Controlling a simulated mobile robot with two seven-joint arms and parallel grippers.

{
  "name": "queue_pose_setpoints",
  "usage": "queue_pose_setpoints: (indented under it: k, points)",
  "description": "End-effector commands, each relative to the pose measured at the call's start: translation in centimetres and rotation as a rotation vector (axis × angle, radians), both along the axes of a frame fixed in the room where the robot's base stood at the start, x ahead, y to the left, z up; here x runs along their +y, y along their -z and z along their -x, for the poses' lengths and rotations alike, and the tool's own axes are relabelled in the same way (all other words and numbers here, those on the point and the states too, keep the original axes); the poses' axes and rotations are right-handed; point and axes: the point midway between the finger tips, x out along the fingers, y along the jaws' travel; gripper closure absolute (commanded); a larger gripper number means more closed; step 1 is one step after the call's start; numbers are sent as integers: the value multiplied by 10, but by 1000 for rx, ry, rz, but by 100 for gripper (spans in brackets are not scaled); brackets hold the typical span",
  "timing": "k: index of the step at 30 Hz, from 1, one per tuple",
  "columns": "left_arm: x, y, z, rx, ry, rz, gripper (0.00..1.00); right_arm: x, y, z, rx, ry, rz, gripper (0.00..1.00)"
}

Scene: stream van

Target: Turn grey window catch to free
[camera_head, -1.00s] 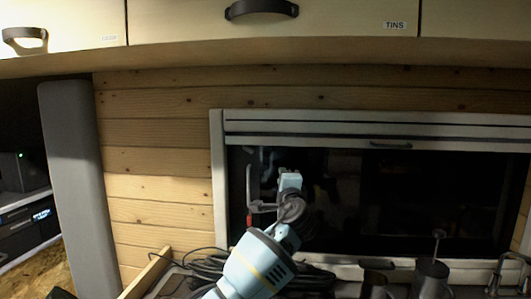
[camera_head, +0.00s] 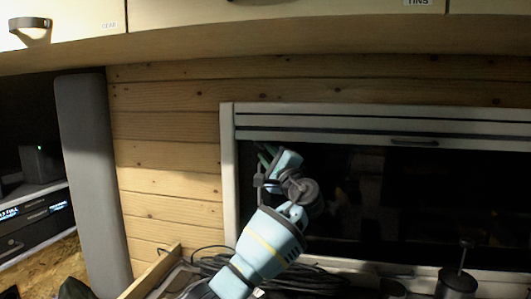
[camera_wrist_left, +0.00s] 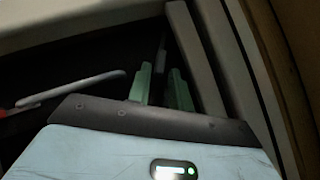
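My left gripper (camera_head: 265,154) is at the left end of the dark window (camera_head: 400,195), just inside its pale frame. In the left wrist view its two green fingertips (camera_wrist_left: 161,82) stand a small gap apart, with nothing clearly held. A slim grey bar (camera_wrist_left: 162,52) shows just beyond the gap; I cannot tell whether it is the catch or touches a finger. A pale grey lever (camera_wrist_left: 75,86) with a red end (camera_wrist_left: 6,112) lies to the left of the fingers in that view. In the head view my gripper hides this spot. My right gripper is not in view.
The window's white frame (camera_head: 229,185) runs close beside my gripper, with the wood wall (camera_head: 165,160) left of it. Overhead cupboards (camera_head: 250,25) hang above. Coiled black cables (camera_head: 300,277) and a dark pot (camera_head: 457,283) are below the window.

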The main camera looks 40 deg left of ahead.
Motion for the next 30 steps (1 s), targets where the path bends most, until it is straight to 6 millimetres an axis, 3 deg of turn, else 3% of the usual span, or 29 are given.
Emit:
queue_pose_setpoints:
  k: [6,17,22,30]
  points:
    - [22,-5,-9,3,0,0,79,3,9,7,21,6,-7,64]
    - [26,-10,-10,-1,2,0,79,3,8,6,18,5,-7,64]
    - [26,-10,-10,-1,2,0,99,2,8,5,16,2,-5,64]
    - [26,-10,-10,3,2,-8,100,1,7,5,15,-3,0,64]
